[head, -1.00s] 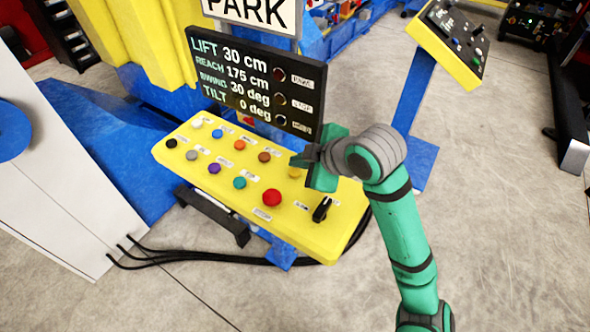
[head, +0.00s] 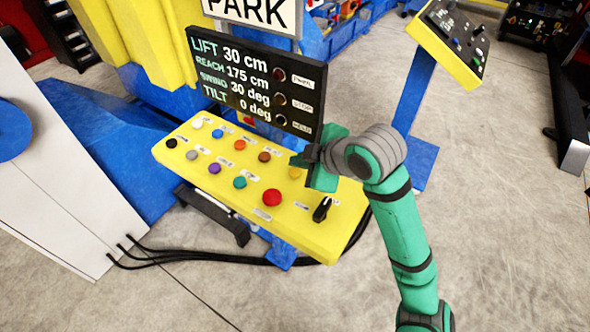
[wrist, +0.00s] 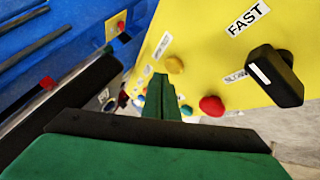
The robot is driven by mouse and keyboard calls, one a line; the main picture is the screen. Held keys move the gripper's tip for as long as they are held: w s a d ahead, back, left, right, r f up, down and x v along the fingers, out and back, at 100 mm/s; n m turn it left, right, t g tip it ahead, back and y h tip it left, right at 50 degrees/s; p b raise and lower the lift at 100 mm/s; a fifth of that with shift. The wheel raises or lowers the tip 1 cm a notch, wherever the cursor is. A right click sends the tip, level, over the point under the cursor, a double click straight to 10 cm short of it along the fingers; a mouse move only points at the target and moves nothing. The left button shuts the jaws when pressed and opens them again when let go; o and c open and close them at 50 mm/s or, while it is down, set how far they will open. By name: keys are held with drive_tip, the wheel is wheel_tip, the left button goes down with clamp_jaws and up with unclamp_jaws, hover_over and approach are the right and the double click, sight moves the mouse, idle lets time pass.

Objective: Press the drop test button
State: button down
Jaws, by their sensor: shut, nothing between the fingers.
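The yellow control panel (head: 330,238) carries several coloured buttons with small labels that I cannot read, so I cannot tell which is the drop test button. My gripper (head: 303,162) is shut and empty over the panel's far right part. A yellow button (head: 295,173) is close by its fingertips, partly hidden in the head view. In the wrist view my shut green fingers (wrist: 161,98) point toward the panel, with the yellow button (wrist: 174,64) just right of the tips. A large red button (head: 272,197) is nearer the panel's front; it also shows in the wrist view (wrist: 211,105).
A black selector knob (head: 322,208), marked FAST and SLOW in the wrist view, sits at the panel's right. A black display (head: 245,85) reading tilt 0 deg stands close behind my gripper. Cables (head: 180,257) run along the floor. Open floor (head: 500,240) lies to the right.

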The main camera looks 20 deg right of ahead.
sight(298, 174)
drive_tip(key=shift+f, duration=0.45)
drive_tip(key=shift+f, duration=0.45)
idle(0.8)
drive_tip(key=shift+r, duration=0.9)
drive_tip(key=shift+r, duration=2.5)
